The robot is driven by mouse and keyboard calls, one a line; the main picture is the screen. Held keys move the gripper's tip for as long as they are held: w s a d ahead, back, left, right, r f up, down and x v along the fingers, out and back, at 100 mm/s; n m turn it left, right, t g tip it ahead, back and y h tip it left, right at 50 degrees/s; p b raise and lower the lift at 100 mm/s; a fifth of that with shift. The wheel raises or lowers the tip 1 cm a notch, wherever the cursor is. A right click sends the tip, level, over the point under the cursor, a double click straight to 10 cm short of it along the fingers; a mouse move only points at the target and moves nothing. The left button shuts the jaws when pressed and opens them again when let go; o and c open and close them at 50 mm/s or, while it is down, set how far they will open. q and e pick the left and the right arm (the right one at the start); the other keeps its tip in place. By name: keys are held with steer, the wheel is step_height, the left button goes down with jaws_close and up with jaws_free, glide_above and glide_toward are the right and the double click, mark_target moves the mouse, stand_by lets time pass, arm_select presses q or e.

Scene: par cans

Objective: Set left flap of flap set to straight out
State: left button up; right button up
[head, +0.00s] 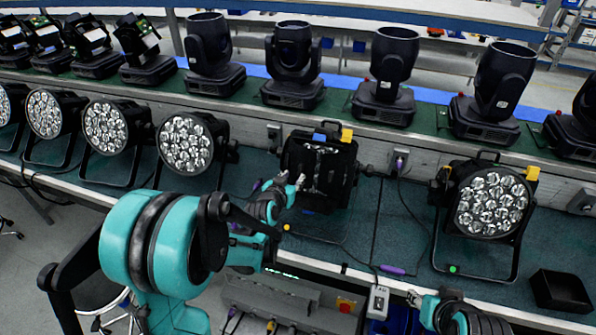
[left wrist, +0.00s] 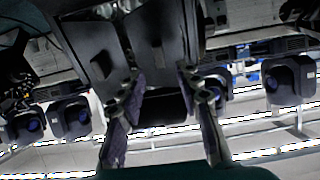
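The flap set (head: 322,160) is a black, square unit on the middle par can, in the head view. Its dark flaps surround a lighter inner part, and the angle of the left flap is hard to read. My left gripper (head: 291,181) is at the left side of the flap set, with its fingers apart. In the left wrist view, the open fingers (left wrist: 161,80) reach up towards dark flap panels (left wrist: 88,48). I cannot tell whether they touch a panel. My right gripper (head: 418,299) is low at the table's front edge, partly cut off and apart from the flap set.
Several par cans (head: 186,146) stand to the left and one (head: 493,205) to the right. Moving-head lights (head: 293,62) line the shelf behind. Cables cross the green bench (head: 400,225), which has free room right of the flap set.

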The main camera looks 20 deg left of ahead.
mark_target(300, 171)
arm_select(q)
steer(key=b+x, duration=0.1)
steer(key=x, duration=0.6)
steer(key=shift+w+f+b, duration=0.15)
steer(key=shift+b, duration=0.15)
jaws_close()
